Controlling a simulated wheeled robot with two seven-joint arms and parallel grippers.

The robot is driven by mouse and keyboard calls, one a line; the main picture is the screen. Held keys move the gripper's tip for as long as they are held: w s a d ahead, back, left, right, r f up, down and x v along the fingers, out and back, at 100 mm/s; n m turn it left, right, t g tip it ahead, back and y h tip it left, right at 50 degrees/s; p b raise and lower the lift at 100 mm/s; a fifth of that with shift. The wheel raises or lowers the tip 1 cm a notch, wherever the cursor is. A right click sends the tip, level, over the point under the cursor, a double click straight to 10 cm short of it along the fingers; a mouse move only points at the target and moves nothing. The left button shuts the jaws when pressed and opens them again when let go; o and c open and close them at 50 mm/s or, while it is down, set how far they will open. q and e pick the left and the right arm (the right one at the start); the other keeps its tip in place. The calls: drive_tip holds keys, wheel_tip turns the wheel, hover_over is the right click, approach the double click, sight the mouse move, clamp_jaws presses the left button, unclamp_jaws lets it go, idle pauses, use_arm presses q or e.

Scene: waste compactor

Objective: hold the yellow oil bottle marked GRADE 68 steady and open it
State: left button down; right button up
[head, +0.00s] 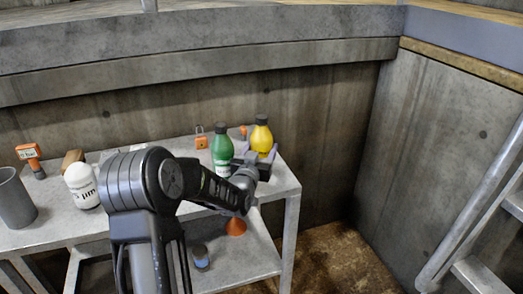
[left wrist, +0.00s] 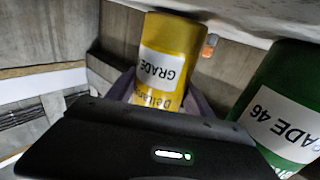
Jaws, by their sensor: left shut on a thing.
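The yellow oil bottle (head: 261,138) with a black cap is at the right end of the grey table in the head view and looks upright. My left gripper (head: 258,160) is shut on the bottle's body, with a finger on each side. The gripper (left wrist: 160,90) also shows at the bottle in the left wrist view. My right gripper is not in view.
A green bottle (head: 222,148), marked GRADE 46 in the left wrist view (left wrist: 285,110), stands close beside my left gripper. An orange padlock-like item (head: 201,139), a white container (head: 82,186) and a grey cup (head: 15,200) are on the table (head: 50,232). A ladder (head: 480,210) stands at right.

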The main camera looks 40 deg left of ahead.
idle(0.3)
use_arm(q)
drive_tip(key=shift+f, duration=0.15)
drive_tip(key=shift+c, duration=2)
unclamp_jaws()
drive_tip(key=shift+r, duration=0.2)
drive_tip(key=v, duration=1.2)
drive_tip(key=shift+b, duration=0.35)
